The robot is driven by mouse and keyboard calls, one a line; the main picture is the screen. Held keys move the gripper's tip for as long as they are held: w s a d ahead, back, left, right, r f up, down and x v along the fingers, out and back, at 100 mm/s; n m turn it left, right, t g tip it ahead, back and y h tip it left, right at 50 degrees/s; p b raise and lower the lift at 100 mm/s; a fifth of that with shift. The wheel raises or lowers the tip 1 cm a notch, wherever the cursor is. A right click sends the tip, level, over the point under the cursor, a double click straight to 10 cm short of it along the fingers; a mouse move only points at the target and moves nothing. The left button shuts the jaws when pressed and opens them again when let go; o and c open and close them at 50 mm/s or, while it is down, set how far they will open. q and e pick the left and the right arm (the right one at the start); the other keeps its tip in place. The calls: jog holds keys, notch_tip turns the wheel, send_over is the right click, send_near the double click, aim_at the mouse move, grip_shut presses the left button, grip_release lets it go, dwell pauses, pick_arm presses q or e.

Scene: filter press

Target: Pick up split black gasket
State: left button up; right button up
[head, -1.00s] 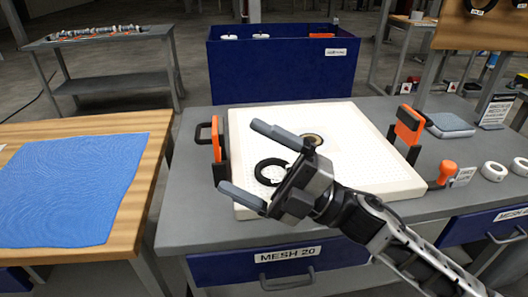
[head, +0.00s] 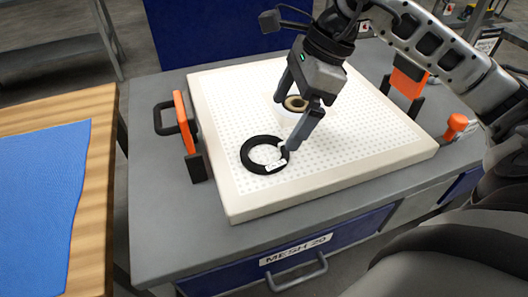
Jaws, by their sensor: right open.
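The black gasket (head: 247,157) is a ring lying flat on the white perforated plate (head: 232,120), left of its middle. I cannot clearly make out the split. My right gripper (head: 284,122) points down over the plate, open and empty. Its nearer fingertip is at the gasket's right edge in the picture; I cannot tell whether it touches. My left gripper is out of view.
Orange clamps stand at the plate's left (head: 184,122) and right (head: 408,78) sides. An orange knob (head: 456,124) is at the right. A blue bin (head: 190,35) stands behind the grey bench (head: 150,200). A wooden table with blue cloth (head: 40,190) is at left.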

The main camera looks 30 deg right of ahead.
aim_at(263, 156)
jog(key=x, duration=0.8)
jog(key=shift+f, duration=0.1)
jog(key=c, duration=1)
